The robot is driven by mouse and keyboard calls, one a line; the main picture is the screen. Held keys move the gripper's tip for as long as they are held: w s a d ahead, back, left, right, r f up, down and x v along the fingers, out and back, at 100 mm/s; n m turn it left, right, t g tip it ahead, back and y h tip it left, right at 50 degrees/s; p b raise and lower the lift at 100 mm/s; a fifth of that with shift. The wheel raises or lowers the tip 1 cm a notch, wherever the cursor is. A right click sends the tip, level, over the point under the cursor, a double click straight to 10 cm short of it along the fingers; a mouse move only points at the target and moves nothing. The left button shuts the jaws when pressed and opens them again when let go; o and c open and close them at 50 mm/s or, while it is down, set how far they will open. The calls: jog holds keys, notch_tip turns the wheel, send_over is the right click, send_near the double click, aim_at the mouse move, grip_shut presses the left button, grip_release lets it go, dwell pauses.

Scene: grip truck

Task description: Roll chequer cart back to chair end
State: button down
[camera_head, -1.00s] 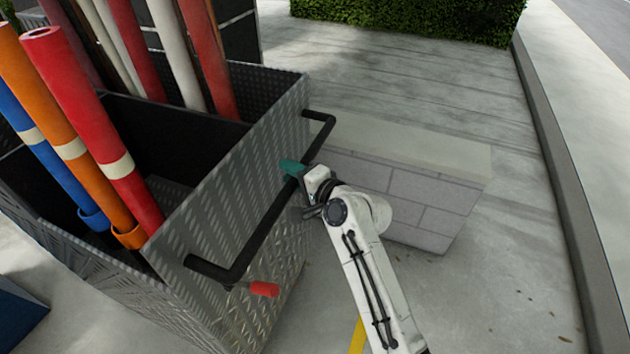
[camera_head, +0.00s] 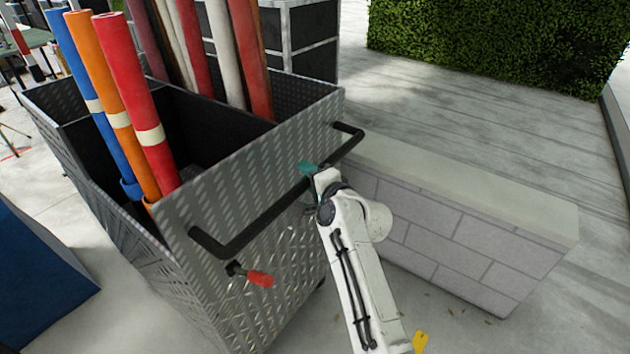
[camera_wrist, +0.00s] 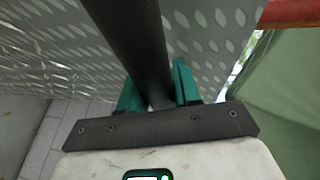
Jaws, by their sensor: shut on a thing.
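The chequer cart (camera_head: 290,150) is a grey chequer-plate box holding several upright coloured tubes. A black push handle (camera_head: 262,222) runs along its near end, and a red-gripped lever (camera_head: 260,279) sits below the handle. My gripper (camera_head: 308,169) is shut on the handle, toward its far end. In the wrist view the teal fingers (camera_wrist: 158,88) stand on either side of the black handle bar (camera_wrist: 135,45), with the cart's plate (camera_wrist: 205,40) close behind. The finger tips are partly hidden by the bar. No chair can be made out clearly.
A low block wall (camera_head: 470,240) with a pale top stands just right of the cart and my arm. A hedge (camera_head: 500,40) is at the back. A dark blue box (camera_head: 40,265) is at the left. Paved floor (camera_head: 440,110) is clear behind the wall.

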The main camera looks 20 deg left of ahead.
jog(key=shift+a, duration=0.35)
jog(key=c, duration=0.9)
grip_release()
jog(key=shift+w+a, duration=0.1)
jog(key=shift+a, duration=0.05)
jog(key=v, duration=1)
jog(key=shift+s+d, duration=0.25)
jog(key=shift+d, duration=0.1)
